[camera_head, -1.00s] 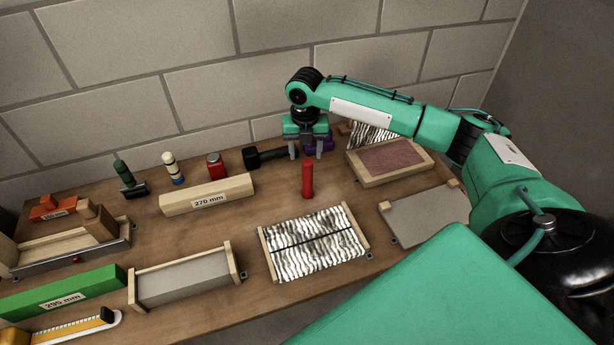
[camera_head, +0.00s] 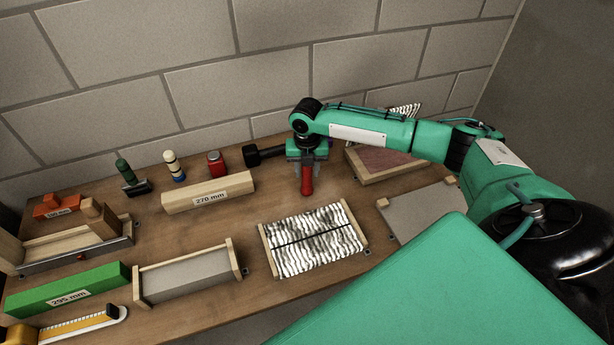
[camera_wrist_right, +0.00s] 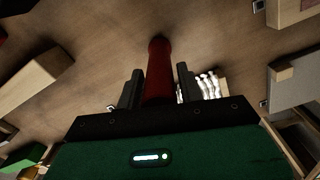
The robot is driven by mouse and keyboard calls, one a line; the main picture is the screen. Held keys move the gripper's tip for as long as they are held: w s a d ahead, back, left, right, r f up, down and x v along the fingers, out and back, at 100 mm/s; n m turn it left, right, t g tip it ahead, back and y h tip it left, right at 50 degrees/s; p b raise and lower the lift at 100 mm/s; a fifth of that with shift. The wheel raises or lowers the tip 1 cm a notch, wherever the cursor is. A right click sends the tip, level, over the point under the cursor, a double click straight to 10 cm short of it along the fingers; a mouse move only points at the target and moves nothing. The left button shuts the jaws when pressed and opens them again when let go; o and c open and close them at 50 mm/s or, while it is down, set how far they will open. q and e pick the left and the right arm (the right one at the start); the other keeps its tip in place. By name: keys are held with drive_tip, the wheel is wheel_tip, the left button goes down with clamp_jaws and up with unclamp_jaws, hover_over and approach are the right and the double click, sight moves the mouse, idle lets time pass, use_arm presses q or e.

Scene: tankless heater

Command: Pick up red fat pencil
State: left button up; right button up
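The red fat pencil (camera_head: 307,181) stands upright on the wooden workbench, behind the zebra-striped tray. My right gripper (camera_head: 306,173) is right at it, pointing down, with its upper part hidden by the gripper body. In the right wrist view the red pencil (camera_wrist_right: 158,72) lies between the two dark fingers of my right gripper (camera_wrist_right: 158,85). A gap shows on at least the left side, so the fingers look open around it. My left gripper is not in any view.
A 270 mm wooden block (camera_head: 208,193) and a black-headed mallet (camera_head: 262,155) are left of the gripper. The striped tray (camera_head: 313,240) is in front, and a reddish framed board (camera_head: 384,161) is to the right.

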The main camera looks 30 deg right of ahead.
clamp_jaws()
drive_tip(key=shift+r, duration=0.1)
